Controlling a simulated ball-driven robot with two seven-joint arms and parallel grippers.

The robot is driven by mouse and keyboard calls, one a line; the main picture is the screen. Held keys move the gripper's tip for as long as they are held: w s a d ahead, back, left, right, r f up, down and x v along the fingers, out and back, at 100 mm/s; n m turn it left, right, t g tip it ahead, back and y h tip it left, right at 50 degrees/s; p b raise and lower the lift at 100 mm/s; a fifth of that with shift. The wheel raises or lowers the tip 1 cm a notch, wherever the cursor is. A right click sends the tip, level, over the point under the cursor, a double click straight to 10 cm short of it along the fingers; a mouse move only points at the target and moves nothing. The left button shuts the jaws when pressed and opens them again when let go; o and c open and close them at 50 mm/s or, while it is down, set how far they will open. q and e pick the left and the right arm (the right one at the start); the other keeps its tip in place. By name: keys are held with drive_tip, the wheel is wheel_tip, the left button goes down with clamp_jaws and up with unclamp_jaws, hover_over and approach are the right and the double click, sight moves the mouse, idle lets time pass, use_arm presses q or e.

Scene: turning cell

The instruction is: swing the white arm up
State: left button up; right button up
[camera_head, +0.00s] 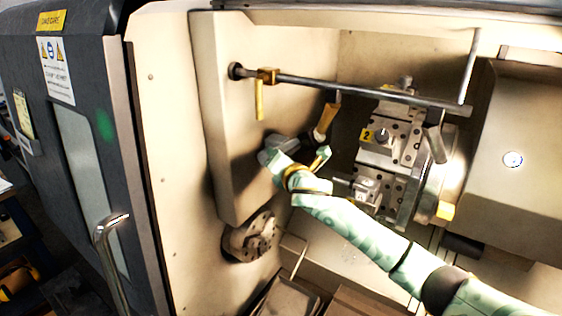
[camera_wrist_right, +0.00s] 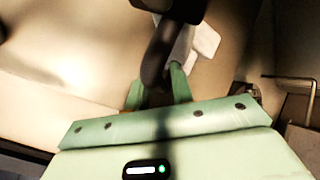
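My right gripper (camera_head: 303,158), on the pale green arm from the lower right, is beside a grey-white arm-like part (camera_head: 267,157) with a dark section. I take this part to be the white arm. In the right wrist view the green fingertips (camera_wrist_right: 158,78) stand apart with a dark rounded bar (camera_wrist_right: 157,52) at or between them. A white block (camera_wrist_right: 205,41) shows just behind it. Whether the fingers touch the bar is not clear. The left gripper is not in view.
A horizontal grey bar (camera_head: 350,87) with a brass clamp (camera_head: 267,76) crosses above. The tool turret (camera_head: 392,140) is close on the right. A round chuck (camera_head: 251,238) is below. The dark machine door (camera_head: 85,150) with a handle (camera_head: 110,245) stands at left.

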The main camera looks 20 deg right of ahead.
drive_tip(key=s+r+b, duration=0.1)
drive_tip(key=s, duration=1)
drive_tip(key=shift+s+d+b, duration=0.25)
drive_tip(key=shift+s+b, duration=0.1)
drive_tip(key=shift+s, duration=0.05)
drive_tip(key=shift+c, duration=0.2)
